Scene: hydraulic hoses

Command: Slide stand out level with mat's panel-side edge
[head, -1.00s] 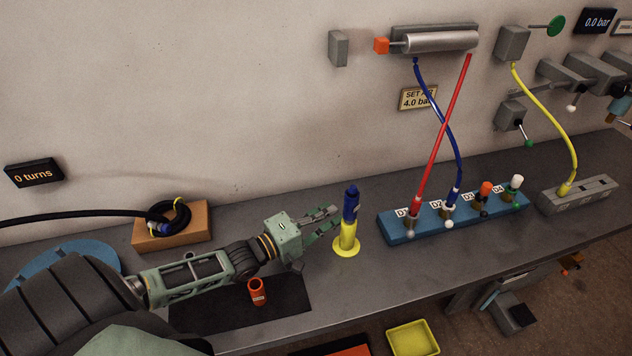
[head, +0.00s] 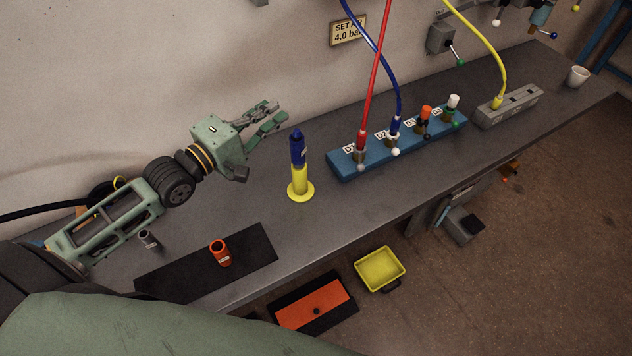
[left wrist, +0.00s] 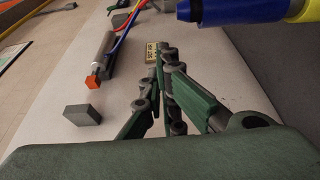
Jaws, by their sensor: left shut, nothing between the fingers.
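The yellow stand (head: 300,191) is upright on the bench, with a blue piece (head: 298,148) on top. It is to the right of the black mat (head: 175,278) and apart from it. My left gripper (head: 279,113) is raised on the wall side of the stand, up and left of it in the head view, empty and shut. In the left wrist view, its fingers (left wrist: 160,60) are close together, and the blue piece (left wrist: 235,9) and yellow stand (left wrist: 307,10) show at the top right. My right gripper is not in view.
An orange cup (head: 220,253) stands on the mat, and a small grey cylinder (head: 149,239) is behind it. A blue block (head: 345,170) with hose fittings is right of the stand. A yellow tray (head: 380,269) is beyond the bench's front edge.

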